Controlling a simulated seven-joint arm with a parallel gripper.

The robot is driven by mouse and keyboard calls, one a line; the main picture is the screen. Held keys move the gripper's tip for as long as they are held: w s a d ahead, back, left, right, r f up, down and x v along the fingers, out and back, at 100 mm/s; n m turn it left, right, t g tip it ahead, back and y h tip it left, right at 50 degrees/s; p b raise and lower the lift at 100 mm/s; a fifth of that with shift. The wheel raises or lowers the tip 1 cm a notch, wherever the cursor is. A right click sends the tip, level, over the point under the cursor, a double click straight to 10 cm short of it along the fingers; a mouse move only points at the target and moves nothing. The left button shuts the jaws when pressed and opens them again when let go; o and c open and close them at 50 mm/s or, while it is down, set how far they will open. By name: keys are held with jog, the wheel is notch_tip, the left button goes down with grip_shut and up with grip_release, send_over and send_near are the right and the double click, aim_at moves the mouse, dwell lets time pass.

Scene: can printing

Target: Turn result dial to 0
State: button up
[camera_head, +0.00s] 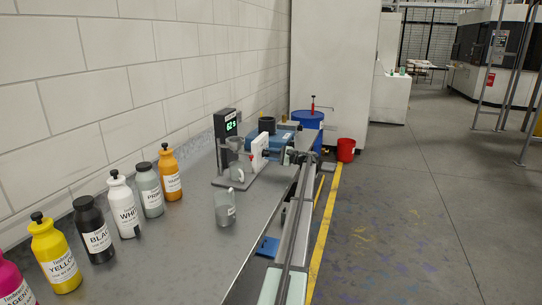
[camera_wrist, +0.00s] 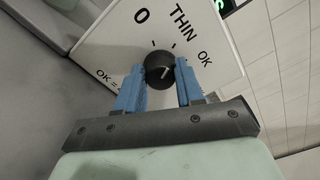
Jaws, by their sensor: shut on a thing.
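The result dial (camera_wrist: 154,77) is a round black knob with a pale pointer line, on a white plate (camera_wrist: 215,75) printed with "0", "THIN" and "OK". The pointer lies on the knob's right part, and I cannot tell exactly which mark it points at. The "0" is up and left of the knob. My gripper (camera_wrist: 160,66) has its blue fingers on both sides of the knob, shut on it. In the head view the white plate (camera_head: 259,144) stands on the bench device and my gripper (camera_head: 289,156) reaches it from the right; the knob is hidden there.
A black display (camera_head: 231,126) with green digits stands left of the plate. A clear cup (camera_head: 225,208) stands on the grey bench (camera_head: 185,260) in front. Several ink bottles, such as the orange one (camera_head: 170,175), line the wall side. A red bucket (camera_head: 346,149) stands on the floor.

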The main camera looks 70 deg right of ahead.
jog(key=n, duration=0.4)
jog(key=shift+f+n, duration=0.1)
jog(key=shift+n, duration=0.2)
jog(key=shift+w+n, duration=0.1)
jog(key=shift+n, duration=1.7)
jog(key=o, duration=1)
jog(key=shift+o, duration=0.2)
jog(key=s, duration=1.4)
